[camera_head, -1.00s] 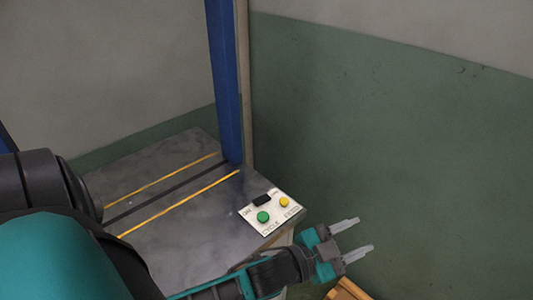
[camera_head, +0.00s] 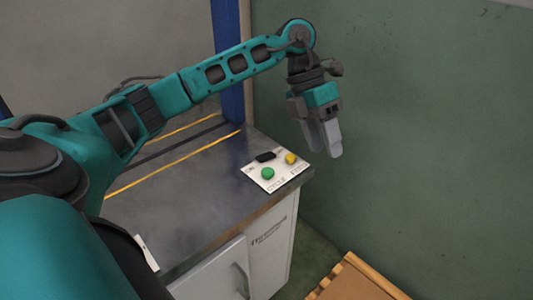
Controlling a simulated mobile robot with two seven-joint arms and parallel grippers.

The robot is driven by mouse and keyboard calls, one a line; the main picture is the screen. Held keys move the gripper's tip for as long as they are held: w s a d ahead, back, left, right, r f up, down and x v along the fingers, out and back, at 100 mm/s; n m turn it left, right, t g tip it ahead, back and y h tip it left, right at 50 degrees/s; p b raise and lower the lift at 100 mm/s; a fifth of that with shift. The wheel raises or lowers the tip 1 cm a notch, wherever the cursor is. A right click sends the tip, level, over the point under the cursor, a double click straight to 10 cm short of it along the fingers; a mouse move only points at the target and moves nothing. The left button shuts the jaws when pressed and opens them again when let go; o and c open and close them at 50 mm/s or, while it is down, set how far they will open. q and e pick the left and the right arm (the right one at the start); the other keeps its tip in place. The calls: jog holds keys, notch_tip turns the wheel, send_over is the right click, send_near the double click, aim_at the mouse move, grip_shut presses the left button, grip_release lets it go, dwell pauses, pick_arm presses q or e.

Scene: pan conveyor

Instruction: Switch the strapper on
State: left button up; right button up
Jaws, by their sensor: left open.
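The strapper (camera_head: 190,205) is a grey-topped cabinet with a blue upright at its back. A white control panel (camera_head: 284,178) lies on its near right corner. The panel carries a black switch (camera_head: 266,156), a green button (camera_head: 268,173) and a yellow button (camera_head: 291,159). My left gripper (camera_head: 330,154) is above and to the right of the panel, fingers pointing down, empty and apart from it. Its fingers overlap in this view. The switch's position is too small to tell. My right gripper is not in view.
A wooden pallet-like piece (camera_head: 352,281) lies low at the bottom right. A green wall (camera_head: 430,150) stands behind and to the right. The blue upright (camera_head: 229,100) rises behind the panel. The space right of the cabinet is open down to the floor.

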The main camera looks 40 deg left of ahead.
aim_at(268, 154)
pick_arm(q)
jog(key=s+a+r+n+y+b, duration=0.1)
jog(key=a+r+y, duration=0.15)
jog(key=a, duration=0.45)
jog(key=a+r+n+y+b, duration=0.1)
jog(key=a+r+y, duration=0.15)
jog(key=a, duration=0.35)
notch_tip(268, 154, down, 14)
jog(key=b, duration=0.3)
jog(key=shift+r, duration=0.25)
jog(key=shift+c, duration=0.3)
